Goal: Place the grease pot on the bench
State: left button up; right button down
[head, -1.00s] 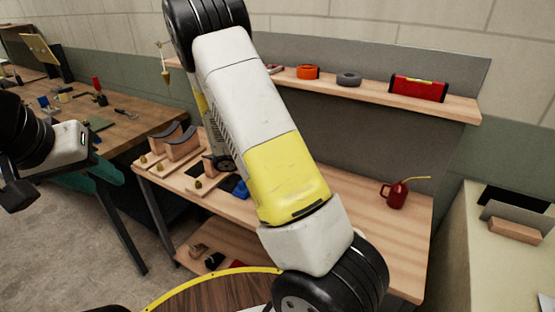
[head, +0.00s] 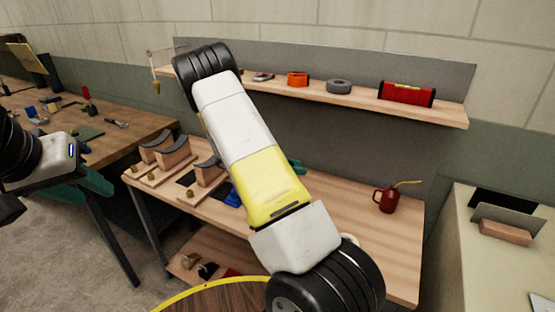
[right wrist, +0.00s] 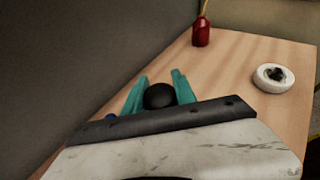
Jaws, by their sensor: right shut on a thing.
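In the right wrist view, my right gripper (right wrist: 158,88) has its teal fingers on either side of a dark round thing, which looks like the grease pot (right wrist: 160,96). Only its rounded black top shows; the wrist hides the rest. In the head view, my forearm hides the pot, and one teal fingertip of the right gripper (head: 297,166) shows beside it, over the bench (head: 335,205). I cannot tell whether the pot touches the bench. My left gripper (head: 95,181) is at the far left, away from the bench; its opening is not clear.
A red oil can (head: 388,199) stands on the bench's right part. A white round dish with dark contents (right wrist: 273,77) is nearer the front. Wooden blocks (head: 172,158) stand at the left. A shelf (head: 360,101) holding a red level (head: 407,93) overhangs the back.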

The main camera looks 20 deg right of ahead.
jog(key=c, duration=1)
grip_release()
jog(key=shift+f, duration=0.1)
jog(key=shift+a+r, duration=0.2)
jog(key=shift+r, duration=0.05)
jog(key=s+v, duration=0.1)
jog(key=v, duration=1)
jog(key=shift+s+a+r+m+t+y, duration=1.25)
jog(key=shift+s+a+r+m+y, duration=0.6)
jog(key=shift+s+r+m+y, duration=1.45)
jog(key=shift+s+a+r+m+t+y, duration=1.2)
jog(key=shift+s+a+r+m+y, duration=0.85)
jog(key=shift+s+r, duration=2.35)
jog(key=shift+s+a+r+m+t+y, duration=1.45)
jog(key=shift+s+r+m+y, duration=1.25)
jog(key=shift+s, duration=2.4)
